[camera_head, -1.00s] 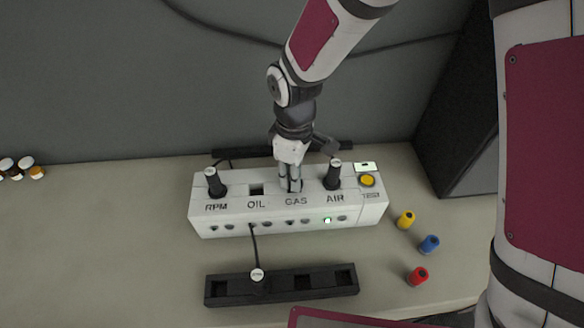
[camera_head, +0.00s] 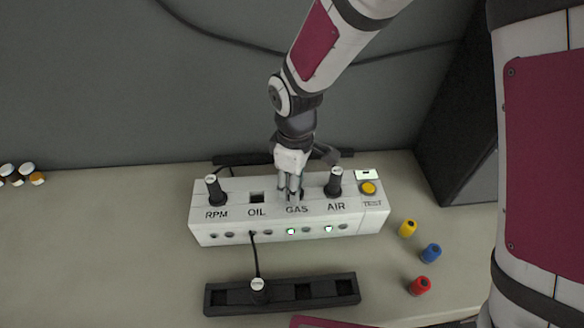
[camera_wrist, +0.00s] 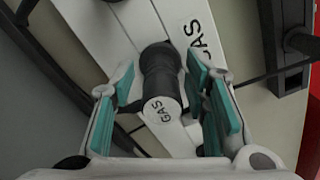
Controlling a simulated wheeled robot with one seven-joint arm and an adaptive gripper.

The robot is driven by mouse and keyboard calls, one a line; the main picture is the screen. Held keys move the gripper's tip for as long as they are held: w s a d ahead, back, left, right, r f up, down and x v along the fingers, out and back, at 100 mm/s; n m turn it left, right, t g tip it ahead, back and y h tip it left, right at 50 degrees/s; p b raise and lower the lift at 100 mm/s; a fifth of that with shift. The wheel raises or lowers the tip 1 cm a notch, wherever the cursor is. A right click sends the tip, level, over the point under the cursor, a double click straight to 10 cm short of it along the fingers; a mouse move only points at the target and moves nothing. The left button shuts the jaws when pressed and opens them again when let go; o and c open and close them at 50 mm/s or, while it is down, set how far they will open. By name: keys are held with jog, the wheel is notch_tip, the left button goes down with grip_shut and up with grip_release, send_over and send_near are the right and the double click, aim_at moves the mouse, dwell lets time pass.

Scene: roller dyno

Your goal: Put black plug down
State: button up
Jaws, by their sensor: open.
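The black plug (camera_wrist: 161,78), with a white cap marked GAS, stands between my gripper's fingers in the wrist view. It is at the GAS position of the white box (camera_head: 225,238). My gripper (camera_head: 290,196) is open over that position, and its teal finger pads (camera_wrist: 166,88) are apart on both sides of the plug. In the head view the fingers mostly hide this plug. How deep it sits in the socket is hard to see.
Similar plugs stand at RPM (camera_head: 215,190) and AIR (camera_head: 334,182); the OIL socket (camera_head: 257,197) is empty. A black rack (camera_head: 335,289) in front holds a corded plug (camera_head: 258,288). Yellow (camera_head: 408,228), blue (camera_head: 431,252) and red (camera_head: 419,285) cylinders stand at right. The table's left is mostly clear.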

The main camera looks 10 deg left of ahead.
notch_tip(320, 180, up, 13)
jog(key=shift+f+b, duration=0.2)
jog(key=shift+b, duration=0.75)
jog(key=d+r+m+t, duration=0.2)
jog(key=d+r+m, duration=0.3)
jog(key=d, duration=0.4)
jog(key=s+d+r+m+t, duration=0.2)
jog(key=s+d+m, duration=0.3)
jog(key=d, duration=0.3)
jog(key=s+d+r+m+t, duration=0.1)
jog(key=s+d+r+m, duration=0.4)
jog(key=s+d, duration=0.2)
jog(key=shift+d+t, duration=0.4)
jog(key=shift+d, duration=0.75)
jog(key=shift+r, duration=0.1)
